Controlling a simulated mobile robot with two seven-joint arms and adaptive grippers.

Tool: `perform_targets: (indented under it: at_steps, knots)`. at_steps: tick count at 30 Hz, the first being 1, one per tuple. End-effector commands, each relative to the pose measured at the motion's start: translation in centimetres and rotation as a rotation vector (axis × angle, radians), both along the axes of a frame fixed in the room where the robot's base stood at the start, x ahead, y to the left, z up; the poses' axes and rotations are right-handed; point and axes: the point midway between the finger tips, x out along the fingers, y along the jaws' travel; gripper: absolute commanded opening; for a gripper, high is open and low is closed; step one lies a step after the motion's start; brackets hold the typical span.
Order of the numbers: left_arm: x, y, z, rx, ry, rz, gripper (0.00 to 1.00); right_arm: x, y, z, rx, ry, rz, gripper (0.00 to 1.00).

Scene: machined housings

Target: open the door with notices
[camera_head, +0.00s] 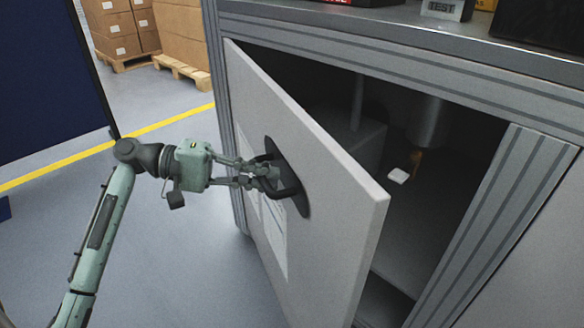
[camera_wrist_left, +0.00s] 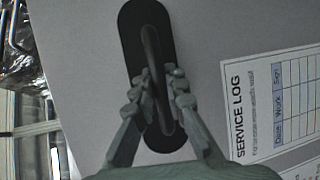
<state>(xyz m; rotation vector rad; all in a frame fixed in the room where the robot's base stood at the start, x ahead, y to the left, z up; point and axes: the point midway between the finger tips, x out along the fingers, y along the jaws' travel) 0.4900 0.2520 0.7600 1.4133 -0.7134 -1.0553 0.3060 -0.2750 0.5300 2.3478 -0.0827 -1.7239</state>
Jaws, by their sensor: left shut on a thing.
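The grey cabinet door (camera_head: 325,190) stands partly open, swung outward from its hinge side at the left of the opening. A black handle (camera_head: 283,172) on a dark oval plate sits on its outer face. Paper notices (camera_head: 272,232) are on the door below the handle. In the left wrist view, a sheet headed SERVICE LOG (camera_wrist_left: 275,105) lies right of the handle (camera_wrist_left: 150,50). My left gripper (camera_head: 268,172) is shut on the handle, with its fingers on both sides of the bar in the wrist view (camera_wrist_left: 158,92). My right gripper is not in view.
The cabinet interior is dark, with a grey cylinder (camera_head: 428,122) and a small white block (camera_head: 398,176) inside. A worktop (camera_head: 400,30) with items is above. Open floor (camera_head: 150,260) lies left of the door. Boxes on pallets (camera_head: 182,68) stand behind; a dark blue panel (camera_head: 45,80) is at left.

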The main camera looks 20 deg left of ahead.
Motion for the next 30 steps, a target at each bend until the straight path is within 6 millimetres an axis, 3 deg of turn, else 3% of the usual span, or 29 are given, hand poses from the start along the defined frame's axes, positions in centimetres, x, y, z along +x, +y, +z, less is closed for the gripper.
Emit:
perform_targets:
  at_steps: [11,12,16,26,30]
  knots:
    - [-0.4,0.4,-0.2,0.002,0.002,-0.01,0.0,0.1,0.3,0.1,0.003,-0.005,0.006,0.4]
    - [-0.4,0.4,-0.2,0.002,0.002,-0.01,0.17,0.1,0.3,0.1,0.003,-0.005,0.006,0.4]
    - [-0.4,0.4,-0.1,0.001,0.0,-0.01,0.33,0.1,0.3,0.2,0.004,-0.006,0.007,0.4]
    - [-0.4,0.5,0.0,0.001,-0.001,-0.009,0.34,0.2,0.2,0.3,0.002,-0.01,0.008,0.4]
    - [-1.0,1.9,0.3,0.001,0.0,-0.008,0.34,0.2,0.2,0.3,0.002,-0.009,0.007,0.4]
